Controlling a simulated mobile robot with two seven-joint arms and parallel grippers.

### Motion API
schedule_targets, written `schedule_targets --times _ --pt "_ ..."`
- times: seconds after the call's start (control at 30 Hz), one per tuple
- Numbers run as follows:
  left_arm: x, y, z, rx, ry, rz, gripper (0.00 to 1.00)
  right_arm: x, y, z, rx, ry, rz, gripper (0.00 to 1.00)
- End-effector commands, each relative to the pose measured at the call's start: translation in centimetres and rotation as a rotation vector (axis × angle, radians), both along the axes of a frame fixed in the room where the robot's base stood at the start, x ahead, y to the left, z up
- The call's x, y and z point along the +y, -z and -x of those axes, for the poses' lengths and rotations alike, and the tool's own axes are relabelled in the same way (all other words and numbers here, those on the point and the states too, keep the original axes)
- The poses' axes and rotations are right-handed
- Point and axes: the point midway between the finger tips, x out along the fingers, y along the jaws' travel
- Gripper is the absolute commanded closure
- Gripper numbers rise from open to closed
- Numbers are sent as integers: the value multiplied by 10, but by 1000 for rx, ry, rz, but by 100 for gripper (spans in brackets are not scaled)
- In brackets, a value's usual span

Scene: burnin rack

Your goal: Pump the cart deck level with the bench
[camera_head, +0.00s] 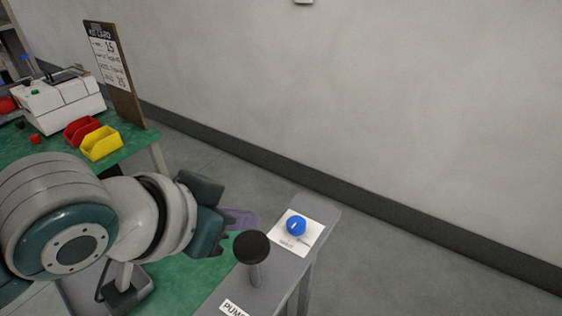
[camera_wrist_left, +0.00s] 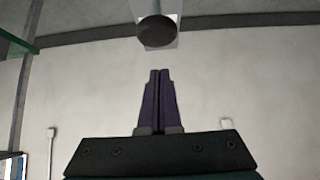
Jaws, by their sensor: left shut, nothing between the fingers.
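The pump lever is a grey post with a round black knob (camera_head: 251,246), standing upright on a narrow grey ledge (camera_head: 283,275) beside a label reading "PUMP", cut off at the frame's bottom edge. My left gripper (camera_head: 246,218) has purple fingers, shut and empty, just behind and left of the knob in the head view. In the left wrist view the shut fingers (camera_wrist_left: 158,78) point toward the black knob (camera_wrist_left: 156,31), with a gap in the picture. A green surface (camera_head: 195,285) lies left of the ledge; whether it is the cart deck I cannot tell. My right gripper is out of view.
A blue knob (camera_head: 296,225) sits on a white plate at the ledge's far end. The green bench (camera_head: 140,142) at the left holds a white machine (camera_head: 58,100), a red bin (camera_head: 80,131), a yellow bin (camera_head: 101,144) and a sign board (camera_head: 112,65). Floor right of the ledge is clear.

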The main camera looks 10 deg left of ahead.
Motion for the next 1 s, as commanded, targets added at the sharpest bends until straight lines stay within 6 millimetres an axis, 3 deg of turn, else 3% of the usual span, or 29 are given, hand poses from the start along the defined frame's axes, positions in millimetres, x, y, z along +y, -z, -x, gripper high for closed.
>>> schedule_targets --times 0.1,0.23,0.7,1.0 --pt "1 21 3 7 0 -2 100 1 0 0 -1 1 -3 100" --pt "1 33 3 4 0 -1 100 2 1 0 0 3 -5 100" --pt "1 40 3 2 0 -1 100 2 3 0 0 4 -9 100" --pt "1 98 3 4 -1 -2 100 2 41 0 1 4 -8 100"
